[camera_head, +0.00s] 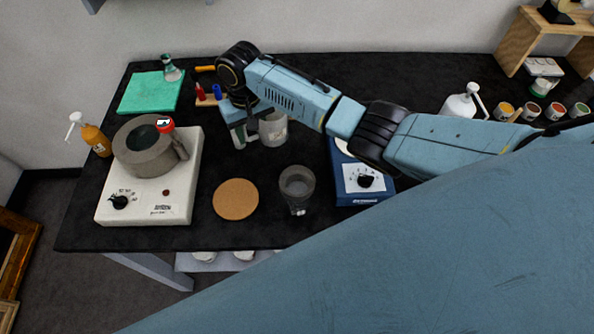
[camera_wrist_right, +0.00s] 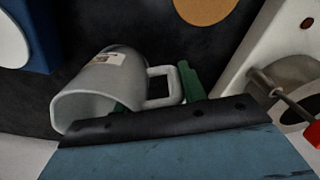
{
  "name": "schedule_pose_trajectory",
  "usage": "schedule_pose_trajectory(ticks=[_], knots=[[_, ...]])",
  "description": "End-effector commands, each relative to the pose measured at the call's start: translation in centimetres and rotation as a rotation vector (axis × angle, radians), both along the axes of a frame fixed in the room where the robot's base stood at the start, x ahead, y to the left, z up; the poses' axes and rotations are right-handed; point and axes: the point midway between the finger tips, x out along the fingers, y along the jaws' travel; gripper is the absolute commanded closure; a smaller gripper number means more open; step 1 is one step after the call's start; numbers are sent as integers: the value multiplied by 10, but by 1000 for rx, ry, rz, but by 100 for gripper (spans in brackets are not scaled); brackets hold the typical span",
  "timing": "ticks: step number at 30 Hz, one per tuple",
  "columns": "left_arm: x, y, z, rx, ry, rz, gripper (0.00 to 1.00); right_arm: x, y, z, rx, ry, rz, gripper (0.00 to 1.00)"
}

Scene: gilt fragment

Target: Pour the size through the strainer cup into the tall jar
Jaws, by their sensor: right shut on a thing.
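A grey mug-like cup (camera_head: 274,130) with a side handle is at my right gripper (camera_head: 246,132), at the middle back of the bench. The right wrist view shows the same cup (camera_wrist_right: 88,100), with a pale label and its handle between green finger pads. My right gripper is shut on the handle. My left gripper is not in view.
A grey pot (camera_head: 145,155) sits on a white hotplate (camera_head: 150,205) at left. A cork mat (camera_head: 235,199) lies left of the jar. A blue device (camera_head: 364,180) stands right of it. A green mat (camera_head: 140,95) and a small rack (camera_head: 209,99) are behind.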

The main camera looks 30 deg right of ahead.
Motion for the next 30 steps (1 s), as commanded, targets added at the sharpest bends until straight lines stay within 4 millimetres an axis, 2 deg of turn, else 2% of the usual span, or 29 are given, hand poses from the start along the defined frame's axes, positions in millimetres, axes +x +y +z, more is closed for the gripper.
schedule_pose_trajectory(ticks=[1, 3, 10, 18, 30], knots=[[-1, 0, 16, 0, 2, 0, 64, -5, 6, -2, 4, 8, 9, 93], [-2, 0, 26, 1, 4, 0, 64, -11, 12, -13, 4, 8, 27, 93], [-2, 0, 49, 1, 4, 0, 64, -34, 27, -43, 0, 2, 90, 93], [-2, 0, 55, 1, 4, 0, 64, -45, 33, -55, -3, -3, 121, 93], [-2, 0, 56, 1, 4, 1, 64, -46, 35, -54, -4, -35, 137, 93]])
